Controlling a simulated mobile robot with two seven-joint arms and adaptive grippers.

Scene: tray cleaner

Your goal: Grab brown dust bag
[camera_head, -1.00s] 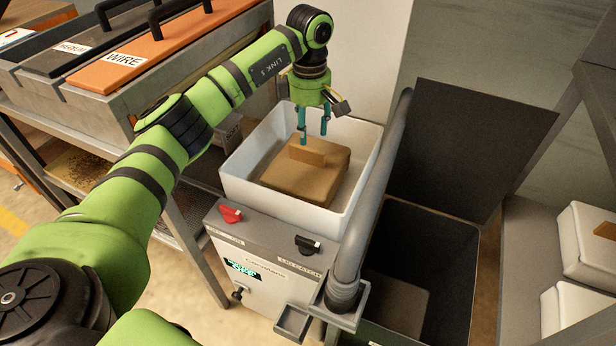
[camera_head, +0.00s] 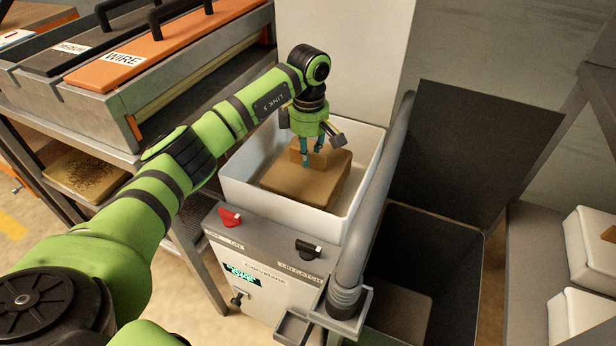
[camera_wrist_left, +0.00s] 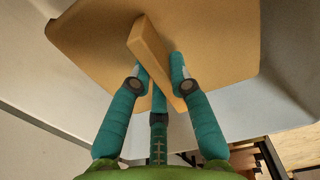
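The brown dust bag (camera_head: 290,185) is a flat tan block with a raised upright tab on top. It lies inside the white bin (camera_head: 240,188) on the grey machine. My left gripper (camera_head: 312,161) has come down over the tab, its teal fingers on either side of it. In the left wrist view the fingers (camera_wrist_left: 160,72) lean inward, with their tips at both faces of the tab, and appear closed on it. The bag's body (camera_wrist_left: 100,50) still lies flat in the bin. My right gripper is not in view.
A grey pipe (camera_head: 375,200) rises along the bin's right side. Beyond it stands an open dark container (camera_head: 455,250) with its lid (camera_head: 470,150) up. Red (camera_head: 230,217) and black (camera_head: 309,249) switches sit on the machine front. Racks stand left and right.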

